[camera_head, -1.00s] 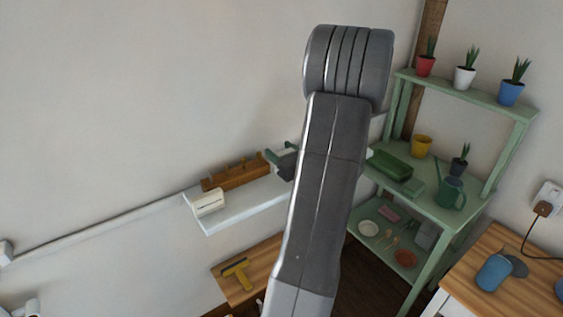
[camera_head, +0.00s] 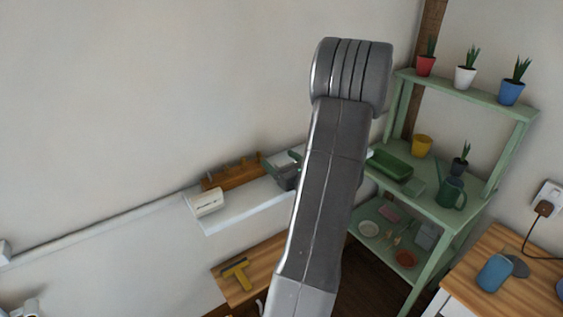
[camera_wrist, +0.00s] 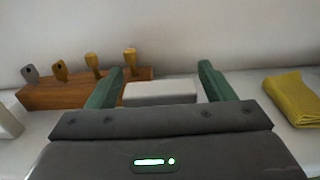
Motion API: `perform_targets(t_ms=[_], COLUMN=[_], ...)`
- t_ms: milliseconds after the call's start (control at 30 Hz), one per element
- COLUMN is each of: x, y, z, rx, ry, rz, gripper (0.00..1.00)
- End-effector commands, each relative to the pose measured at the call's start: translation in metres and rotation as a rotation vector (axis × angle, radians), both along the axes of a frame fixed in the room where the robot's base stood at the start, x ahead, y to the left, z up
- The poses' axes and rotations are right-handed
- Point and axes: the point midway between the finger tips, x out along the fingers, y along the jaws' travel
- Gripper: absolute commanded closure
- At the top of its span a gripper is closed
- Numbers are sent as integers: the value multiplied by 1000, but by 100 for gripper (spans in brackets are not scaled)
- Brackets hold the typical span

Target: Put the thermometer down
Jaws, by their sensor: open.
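My gripper (camera_wrist: 161,88) is open over the white wall shelf (camera_wrist: 238,118). A pale, block-shaped thing (camera_wrist: 160,93), perhaps the thermometer, lies between its green fingers in the wrist view, with a gap on either side. Its lower part is hidden behind the gripper body, and I cannot tell how it touches the shelf. In the head view my gripper (camera_head: 287,170) is partly hidden by my arm, near the right part of the shelf (camera_head: 250,204).
A wooden rack (camera_wrist: 75,91) with pegs and keys stands left of my gripper. A cream box (camera_head: 208,202) stands at the shelf's left end. A folded yellow cloth (camera_wrist: 294,98) lies to the right. A green shelf unit (camera_head: 455,213) stands further right.

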Motion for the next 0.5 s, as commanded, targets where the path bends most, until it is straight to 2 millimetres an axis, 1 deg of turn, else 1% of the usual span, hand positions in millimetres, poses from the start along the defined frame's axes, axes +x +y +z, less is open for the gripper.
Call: perform_targets(t_ms=[233, 367, 500], x=[-2, -20, -45], y=[-2, -17, -35], z=[4, 2, 2], rx=[0, 0, 0], ry=[0, 0, 0], rz=[-2, -5, -7], gripper=[24, 24, 24])
